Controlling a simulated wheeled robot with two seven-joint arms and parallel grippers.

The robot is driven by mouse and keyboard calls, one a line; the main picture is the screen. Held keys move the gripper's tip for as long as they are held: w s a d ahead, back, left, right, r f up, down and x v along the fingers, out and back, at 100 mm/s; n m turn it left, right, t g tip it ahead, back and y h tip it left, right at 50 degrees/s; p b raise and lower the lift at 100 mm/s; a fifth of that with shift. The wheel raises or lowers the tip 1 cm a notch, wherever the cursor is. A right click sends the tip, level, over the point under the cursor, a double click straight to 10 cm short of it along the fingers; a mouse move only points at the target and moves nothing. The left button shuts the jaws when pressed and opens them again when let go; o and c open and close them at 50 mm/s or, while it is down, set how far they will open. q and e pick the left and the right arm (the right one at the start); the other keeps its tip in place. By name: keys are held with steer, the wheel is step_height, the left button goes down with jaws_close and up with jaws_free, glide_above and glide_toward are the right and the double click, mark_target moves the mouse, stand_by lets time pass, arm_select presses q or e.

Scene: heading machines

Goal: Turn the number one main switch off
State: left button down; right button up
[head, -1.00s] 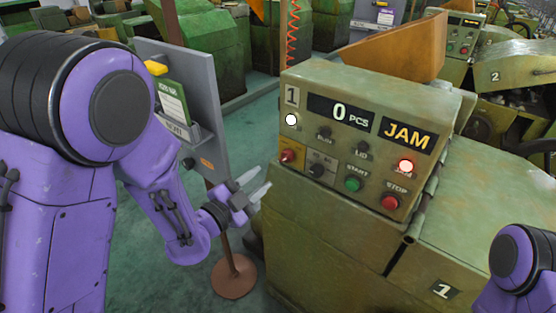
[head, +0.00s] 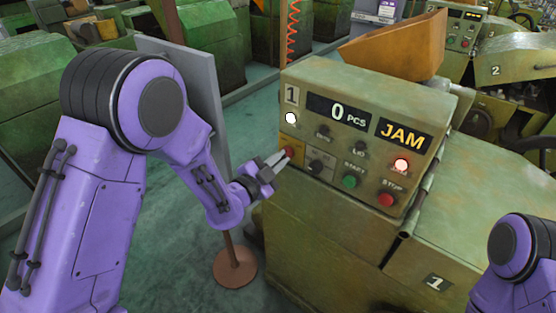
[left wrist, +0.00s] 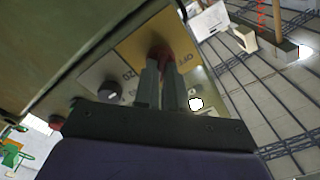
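The number one machine's control panel (head: 318,88) faces me in the head view, with a "1" plate at its upper left. Its red main switch (head: 289,151) sits on a yellow plate at the lower left of the panel. My left gripper (head: 281,160) is at the switch, its fingers close together. In the left wrist view the red knob (left wrist: 161,53) shows between and beyond the fingertips (left wrist: 160,66), which look shut on it. The fingers partly hide the knob, so its exact turn is hard to read. My right gripper is out of view.
Close by are a black knob (head: 316,166), a green start button (head: 349,181) and a red stop button (head: 386,199). The display reads 0 PCS and JAM (head: 404,136); a white lamp (head: 290,118) and red lamp (head: 401,165) glow. A grey board (head: 198,95) on a stand is left.

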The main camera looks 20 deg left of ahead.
arm_select(q)
steer(key=shift+n, duration=0.4)
steer(key=n+b, duration=0.1)
steer(key=n, duration=0.7)
steer(key=n+b, duration=0.1)
steer(key=n, duration=0.8)
steer(key=shift+w+a, duration=0.1)
steer(key=shift+a, duration=0.1)
stand_by(0.4)
steer(key=c, duration=1.2)
jaws_free()
